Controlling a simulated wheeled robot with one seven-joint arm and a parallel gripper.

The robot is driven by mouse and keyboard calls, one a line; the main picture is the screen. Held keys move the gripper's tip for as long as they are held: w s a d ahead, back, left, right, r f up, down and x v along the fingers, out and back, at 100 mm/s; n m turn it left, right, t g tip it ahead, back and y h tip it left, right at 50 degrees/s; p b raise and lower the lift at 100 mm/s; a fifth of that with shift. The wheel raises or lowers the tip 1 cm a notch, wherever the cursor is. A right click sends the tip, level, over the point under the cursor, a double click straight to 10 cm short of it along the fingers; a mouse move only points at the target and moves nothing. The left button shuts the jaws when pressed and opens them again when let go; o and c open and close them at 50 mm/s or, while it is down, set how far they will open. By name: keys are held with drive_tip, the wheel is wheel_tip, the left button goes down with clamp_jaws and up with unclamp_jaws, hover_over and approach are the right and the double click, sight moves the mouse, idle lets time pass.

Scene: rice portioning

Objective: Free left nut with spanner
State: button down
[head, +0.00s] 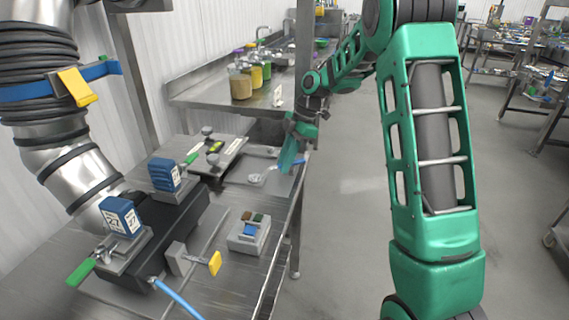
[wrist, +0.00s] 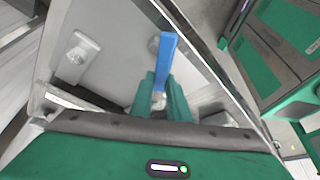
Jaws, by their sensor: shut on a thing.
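My gripper (head: 291,150) is over the right edge of the metal bench in the head view, with its fingers pointing down. In the wrist view its two green fingers (wrist: 161,95) are closed on a blue-handled tool (wrist: 165,60), which looks like the spanner. The blue handle sticks out beyond the fingertips; a bit of bare metal shows between the fingers. The tool's working end is hidden. In the head view a little blue of the tool (head: 299,162) shows beside the fingers. Knob-like fittings (head: 207,130) stand on a plate to the left, apart from my gripper; I cannot tell which is the left nut.
A small metal piece (head: 257,179) lies on a tray left of my gripper; it also shows in the wrist view (wrist: 78,52). Two blue-topped blocks (head: 121,216) sit on a black unit below a large steel duct (head: 60,145). Jars (head: 241,82) stand behind.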

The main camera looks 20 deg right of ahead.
drive_tip(key=shift+r, duration=0.1)
drive_tip(key=shift+s+a+m+t, duration=0.15)
drive_tip(key=shift+s+m+t, duration=0.25)
drive_tip(key=shift+s+m, duration=0.55)
drive_tip(key=shift+s+a+m+t, duration=0.1)
drive_tip(key=shift+s+m+t, duration=0.3)
drive_tip(key=shift+s+m, duration=0.5)
drive_tip(key=shift+w+r, duration=0.25)
drive_tip(key=shift+r, duration=0.9)
idle(0.4)
drive_tip(key=shift+r, duration=1.9)
